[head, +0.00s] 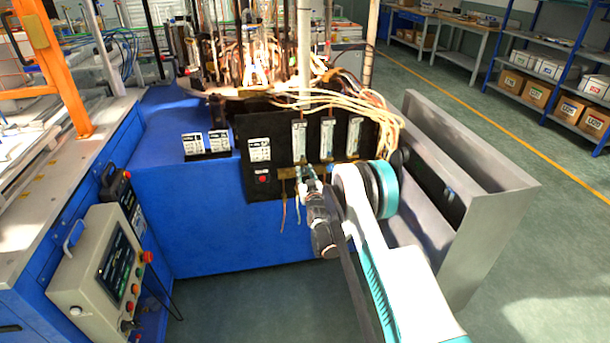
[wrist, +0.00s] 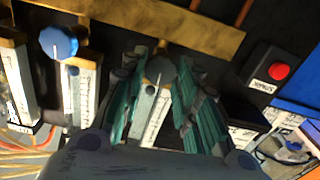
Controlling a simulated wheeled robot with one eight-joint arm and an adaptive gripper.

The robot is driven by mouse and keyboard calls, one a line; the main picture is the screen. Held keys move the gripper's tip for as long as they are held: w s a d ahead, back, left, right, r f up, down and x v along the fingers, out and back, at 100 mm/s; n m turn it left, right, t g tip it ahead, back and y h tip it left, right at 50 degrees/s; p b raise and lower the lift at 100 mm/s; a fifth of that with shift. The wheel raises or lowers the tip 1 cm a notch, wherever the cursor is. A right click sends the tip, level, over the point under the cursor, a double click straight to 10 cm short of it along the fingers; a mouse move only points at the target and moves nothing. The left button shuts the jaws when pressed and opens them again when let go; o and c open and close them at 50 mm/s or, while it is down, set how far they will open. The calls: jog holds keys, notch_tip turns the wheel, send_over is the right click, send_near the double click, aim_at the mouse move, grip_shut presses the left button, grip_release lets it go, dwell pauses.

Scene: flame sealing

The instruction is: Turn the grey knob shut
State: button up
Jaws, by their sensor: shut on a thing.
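The grey knob (wrist: 160,70) sits at the end of a flow meter in the wrist view, partly hidden between my fingers. My gripper (wrist: 162,60) has its two teal fingers on either side of this knob and is shut on it. In the head view my gripper (head: 307,172) is at the lower end of the leftmost flow meter (head: 299,140) on the black panel (head: 240,140). The knob itself is hard to make out there. The knob's turned angle cannot be told.
A blue knob (wrist: 58,42) stands on the neighbouring meter. A red button (wrist: 278,72) is on the other side. A brass bar (wrist: 150,22) runs close by the fingertips. A grey metal box (head: 480,245) stands right of my arm. Pale hoses (head: 350,98) hang above the panel.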

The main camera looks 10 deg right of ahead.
jog(key=shift+m, duration=0.5)
jog(key=o, duration=1.1)
jog(key=shift+c, duration=0.2)
jog(key=s, duration=0.7)
jog(key=shift+s, duration=0.3)
